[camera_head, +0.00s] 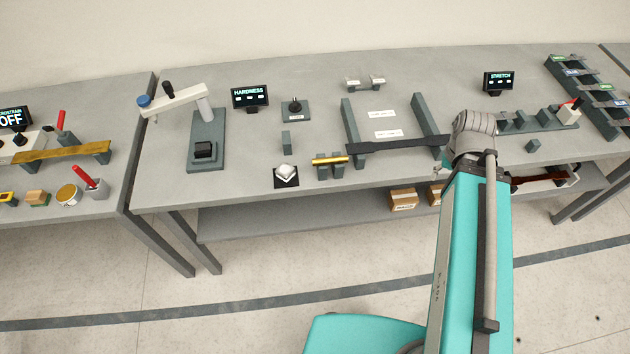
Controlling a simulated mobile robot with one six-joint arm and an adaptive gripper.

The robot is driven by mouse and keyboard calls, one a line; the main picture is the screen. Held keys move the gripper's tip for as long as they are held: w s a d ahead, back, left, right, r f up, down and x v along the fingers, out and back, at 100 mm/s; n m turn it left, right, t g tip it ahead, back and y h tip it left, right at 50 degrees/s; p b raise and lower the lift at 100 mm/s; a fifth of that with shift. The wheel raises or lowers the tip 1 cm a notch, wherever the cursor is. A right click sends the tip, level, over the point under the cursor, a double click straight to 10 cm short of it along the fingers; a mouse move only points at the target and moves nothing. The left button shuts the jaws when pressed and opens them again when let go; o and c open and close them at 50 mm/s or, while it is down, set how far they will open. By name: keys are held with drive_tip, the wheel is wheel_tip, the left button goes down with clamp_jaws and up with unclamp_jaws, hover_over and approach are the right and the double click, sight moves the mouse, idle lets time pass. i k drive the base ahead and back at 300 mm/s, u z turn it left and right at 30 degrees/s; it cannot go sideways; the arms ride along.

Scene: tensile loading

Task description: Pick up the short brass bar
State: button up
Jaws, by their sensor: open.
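A short brass-coloured bar (322,162) lies across two small grey support blocks (338,173) near the front edge of the middle bench. Nothing is seen touching the bar.
A dark flat bar (398,144) spans two grey rails just right of the brass bar. Cardboard boxes (403,199) sit on the lower shelf.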

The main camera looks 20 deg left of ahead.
sight(341, 159)
drive_tip(key=z, duration=0.05)
drive_tip(key=k, duration=1.6)
drive_tip(key=u, duration=1.35)
drive_tip(key=i, duration=1)
